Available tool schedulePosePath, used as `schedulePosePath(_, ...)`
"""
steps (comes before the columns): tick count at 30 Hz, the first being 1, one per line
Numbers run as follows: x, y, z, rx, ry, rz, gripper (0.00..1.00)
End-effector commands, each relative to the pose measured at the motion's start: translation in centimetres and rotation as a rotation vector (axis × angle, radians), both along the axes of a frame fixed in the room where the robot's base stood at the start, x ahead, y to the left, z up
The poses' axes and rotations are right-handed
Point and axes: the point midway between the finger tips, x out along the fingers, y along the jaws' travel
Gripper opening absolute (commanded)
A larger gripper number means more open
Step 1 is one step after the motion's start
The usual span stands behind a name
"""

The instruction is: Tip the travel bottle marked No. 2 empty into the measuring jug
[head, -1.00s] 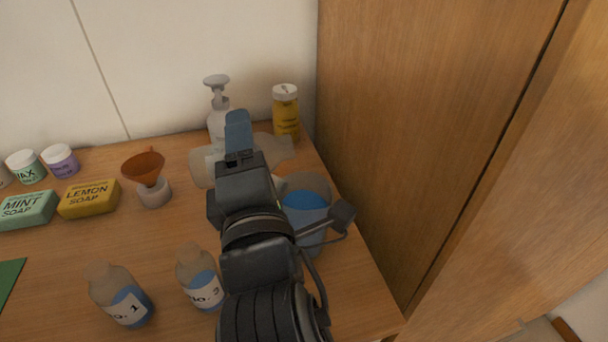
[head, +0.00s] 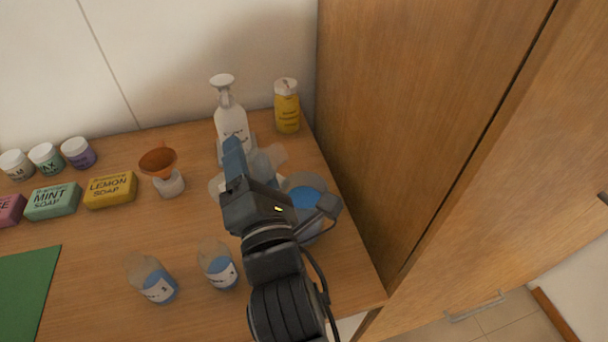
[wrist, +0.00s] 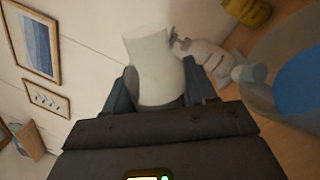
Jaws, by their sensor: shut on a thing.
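My gripper (head: 236,160) is shut on a pale, translucent travel bottle (head: 268,160), partly hidden behind the jaws in the head view. The bottle lies well tilted, one end toward the right. In the wrist view the bottle (wrist: 155,65) sits between both fingers; I see no blue liquid in it and its label does not show. The clear measuring jug (head: 325,228) stands just right of my gripper, partly covered by my wrist, with blue liquid inside. The jug (wrist: 262,55) is at the right of the wrist view. The held bottle is beside the jug, not clearly over its opening.
Two travel bottles with blue liquid, No. 1 (head: 152,279) and No. 3 (head: 217,266), stand at the front. A pump bottle (head: 230,120) and a yellow jar (head: 287,106) stand behind. A funnel (head: 158,162), soaps and jars are left. A wooden cabinet (head: 430,120) bounds the right.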

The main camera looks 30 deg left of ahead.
Motion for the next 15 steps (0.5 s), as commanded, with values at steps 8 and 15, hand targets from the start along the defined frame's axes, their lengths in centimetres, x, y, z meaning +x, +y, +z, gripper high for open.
schedulePosePath(8,0.29,-0.23,0.35,-0.078,-0.081,-0.002,0.23)
schedulePosePath(15,0.4,-0.28,0.68,-0.182,-0.188,-0.003,0.23)
